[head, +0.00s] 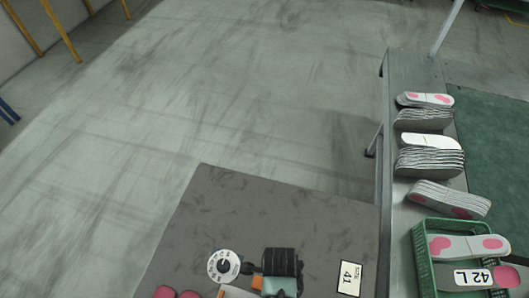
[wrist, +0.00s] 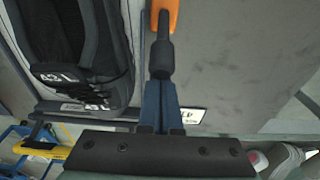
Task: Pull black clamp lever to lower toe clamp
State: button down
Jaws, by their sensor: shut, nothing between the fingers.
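The black clamp lever (wrist: 160,60) shows in the wrist view as a dark round grip on a thin stem, running up to an orange bracket (wrist: 166,14). My gripper (wrist: 161,90) has its blue fingers together, directly below the lever's grip in the picture. Fingertips and grip meet or overlap in the picture; I cannot tell whether they touch. Nothing shows between the fingers. The toe clamp itself is not clearly visible.
In the head view, the dark table (head: 200,210) carries a white dial (head: 223,267), a black block (head: 283,262) and a SOLE 41 card (head: 349,278). Several insole stacks (head: 430,158) and a green crate (head: 424,275) line the right bench. Open floor lies beyond.

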jog(key=shift+w+a, duration=0.3)
jog(key=shift+a, duration=0.85)
jog(key=shift+w+a, duration=0.35)
jog(key=shift+a, duration=0.8)
jog(key=shift+w+a, duration=0.3)
jog(key=shift+a, duration=0.85)
jog(key=shift+d, duration=0.15)
jog(key=shift+s+d+p, duration=0.2)
jog(key=shift+d+p, duration=0.25)
jog(key=shift+d, duration=0.2)
notch_tip(320, 180, up, 9)
jog(key=p, duration=0.8)
jog(key=shift+p, duration=0.35)
